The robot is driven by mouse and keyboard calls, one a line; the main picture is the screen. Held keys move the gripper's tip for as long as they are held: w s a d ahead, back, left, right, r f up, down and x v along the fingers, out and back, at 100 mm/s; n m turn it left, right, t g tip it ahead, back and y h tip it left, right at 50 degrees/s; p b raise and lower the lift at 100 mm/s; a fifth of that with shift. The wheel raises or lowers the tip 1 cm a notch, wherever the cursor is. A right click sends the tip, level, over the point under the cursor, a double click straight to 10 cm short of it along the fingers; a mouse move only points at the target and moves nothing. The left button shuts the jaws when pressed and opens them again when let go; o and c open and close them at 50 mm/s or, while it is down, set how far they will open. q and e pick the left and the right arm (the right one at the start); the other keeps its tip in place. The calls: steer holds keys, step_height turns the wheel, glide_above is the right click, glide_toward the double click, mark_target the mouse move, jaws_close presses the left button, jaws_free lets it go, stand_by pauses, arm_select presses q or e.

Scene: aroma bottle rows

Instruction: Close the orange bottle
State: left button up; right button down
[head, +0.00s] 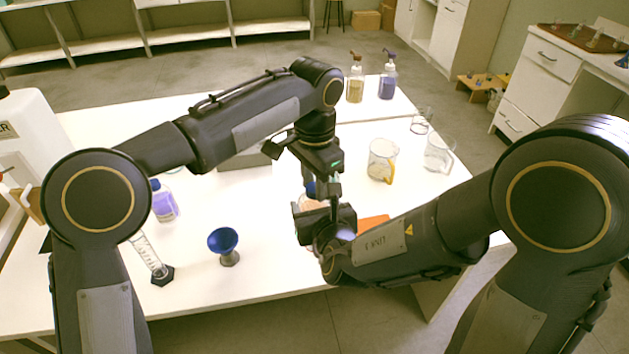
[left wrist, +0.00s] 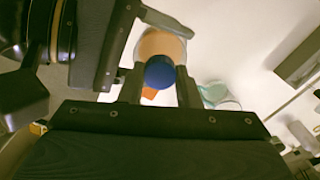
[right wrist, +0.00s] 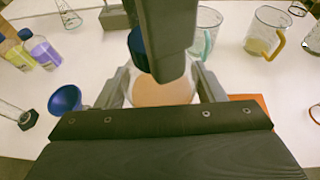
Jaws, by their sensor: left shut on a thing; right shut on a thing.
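The orange bottle (head: 308,203) is clear with orange liquid and is largely hidden behind my grippers in the head view. In the right wrist view the bottle (right wrist: 160,92) is between the fingers of my right gripper (right wrist: 165,88), which is shut on its body. My left gripper (head: 318,183) comes down from above and is shut on a blue cap (left wrist: 160,72), directly over the bottle (left wrist: 160,42). The cap also shows in the right wrist view (right wrist: 138,48), partly behind the left gripper. I cannot tell whether the cap touches the bottle's neck.
An orange pad (head: 373,224) lies to the right of the bottle. Beakers (head: 382,160) (head: 438,154) stand further right. A blue funnel (head: 223,243), a graduated cylinder (head: 150,258) and a purple bottle (head: 164,204) stand left. Two pump bottles (head: 355,83) (head: 387,82) are at the back.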

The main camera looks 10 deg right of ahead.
arm_select(q)
steer(key=shift+m, duration=0.9)
steer(key=o, duration=1.2)
steer(key=shift+c, duration=0.2)
step_height(320, 180, up, 12)
